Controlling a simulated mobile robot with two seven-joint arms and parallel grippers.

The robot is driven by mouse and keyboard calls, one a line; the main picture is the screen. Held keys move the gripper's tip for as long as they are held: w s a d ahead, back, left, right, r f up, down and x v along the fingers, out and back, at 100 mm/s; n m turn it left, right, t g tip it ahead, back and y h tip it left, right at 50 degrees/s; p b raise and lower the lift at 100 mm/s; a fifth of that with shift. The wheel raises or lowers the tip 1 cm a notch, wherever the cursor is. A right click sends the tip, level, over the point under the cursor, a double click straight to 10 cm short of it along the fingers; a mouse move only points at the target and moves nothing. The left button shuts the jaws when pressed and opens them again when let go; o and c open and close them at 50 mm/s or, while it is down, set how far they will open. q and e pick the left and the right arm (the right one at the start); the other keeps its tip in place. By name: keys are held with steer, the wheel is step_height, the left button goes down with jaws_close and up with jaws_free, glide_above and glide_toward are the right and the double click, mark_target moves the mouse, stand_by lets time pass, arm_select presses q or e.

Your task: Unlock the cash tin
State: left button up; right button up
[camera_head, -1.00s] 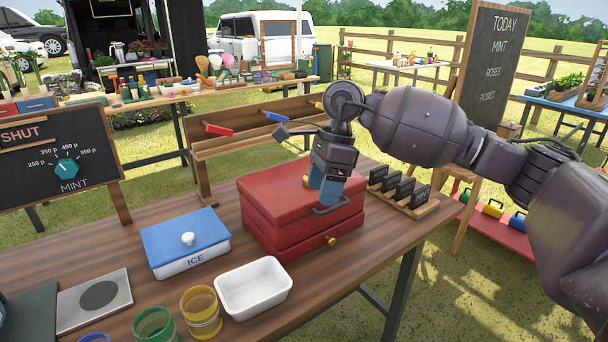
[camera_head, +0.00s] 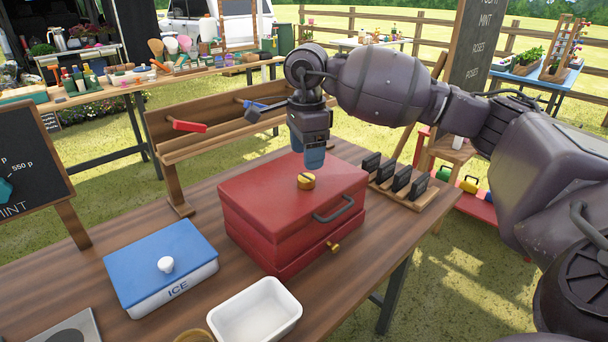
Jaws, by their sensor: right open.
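The red cash tin (camera_head: 262,207) stands on the wooden table with its lid down. A round brass lock knob (camera_head: 306,181) with a dark slot sits on top of its lid. A dark handle (camera_head: 334,209) and a small brass knob (camera_head: 333,247) are on its front right side. My right gripper (camera_head: 312,162) points down above the back of the lid, behind the brass lock knob and apart from it. It is open, with nothing seen between its blue fingertips. My left gripper is out of view.
A blue-lidded ice box (camera_head: 160,262) and a white tray (camera_head: 254,313) stand in front of the tin. A wooden rack with several black clips (camera_head: 402,182) is close on its right. A wooden trough stand (camera_head: 190,146) is behind it.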

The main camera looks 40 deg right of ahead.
mark_target(306, 177)
step_height(306, 177, down, 6)
steer(key=shift+r+b, duration=0.1)
steer(key=shift+b, duration=0.2)
steer(key=c, duration=0.9)
